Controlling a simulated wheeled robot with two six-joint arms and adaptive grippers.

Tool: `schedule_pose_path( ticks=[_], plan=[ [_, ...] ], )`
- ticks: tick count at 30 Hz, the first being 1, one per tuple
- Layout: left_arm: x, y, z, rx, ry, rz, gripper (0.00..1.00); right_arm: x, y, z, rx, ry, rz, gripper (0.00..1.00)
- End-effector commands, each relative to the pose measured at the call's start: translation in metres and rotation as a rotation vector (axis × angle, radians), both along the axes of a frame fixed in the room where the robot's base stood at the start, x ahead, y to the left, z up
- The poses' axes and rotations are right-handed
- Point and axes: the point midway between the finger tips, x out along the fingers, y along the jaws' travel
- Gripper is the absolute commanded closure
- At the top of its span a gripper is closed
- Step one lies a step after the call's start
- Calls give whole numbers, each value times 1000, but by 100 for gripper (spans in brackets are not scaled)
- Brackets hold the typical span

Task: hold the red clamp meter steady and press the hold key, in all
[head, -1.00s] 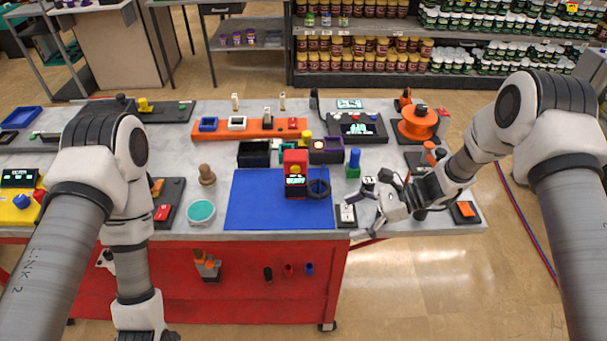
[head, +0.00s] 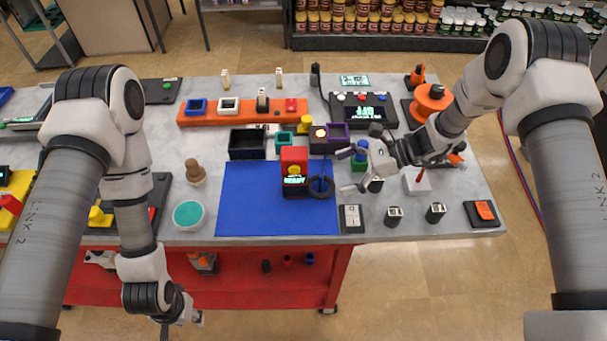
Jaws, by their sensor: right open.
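The red clamp meter (head: 294,160) stands upright on the blue mat (head: 250,195). It has a yellow round part on its front and a small lit display that seems to read "READY". A dark ring (head: 322,187) is at its right side. My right gripper (head: 350,170) is open and empty, to the right of the meter and ring, with its fingers pointing left and a gap to the meter. My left gripper (head: 178,312) hangs low in front of the table at the bottom; its fingers are too small to judge. I cannot make out the hold key.
Behind the meter are a dark bin (head: 249,143), a purple bin (head: 331,139) and an orange rack (head: 245,112). A white switch plate (head: 352,218) and small dark blocks lie right of the mat. A teal-topped round item (head: 188,215) and a brown knob (head: 194,172) stand to its left.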

Motion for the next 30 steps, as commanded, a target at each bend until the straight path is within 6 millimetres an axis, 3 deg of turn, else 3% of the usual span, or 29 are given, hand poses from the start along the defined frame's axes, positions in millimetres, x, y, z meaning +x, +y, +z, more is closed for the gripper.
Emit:
schedule_pose_path(
  ticks=[12, 23, 24, 27, 30],
  plan=[
    [0, 0, -29, 0, 0, 0, 60, 0, 60, -36, -1, 1, 2, 4],
    [0, 0, -30, 0, 0, 0, 60, 0, 68, -37, 0, 1, 0, 4],
    [0, 0, -30, 0, 0, 0, 60, 0, 68, -37, 0, 0, -1, 7],
    [0, 0, -30, 0, 0, 0, 60, 0, 68, -37, 0, 0, -1, 40],
    [0, 0, -30, 0, -1, 0, 60, 0, 68, -37, 0, 0, -1, 41]
  ],
)
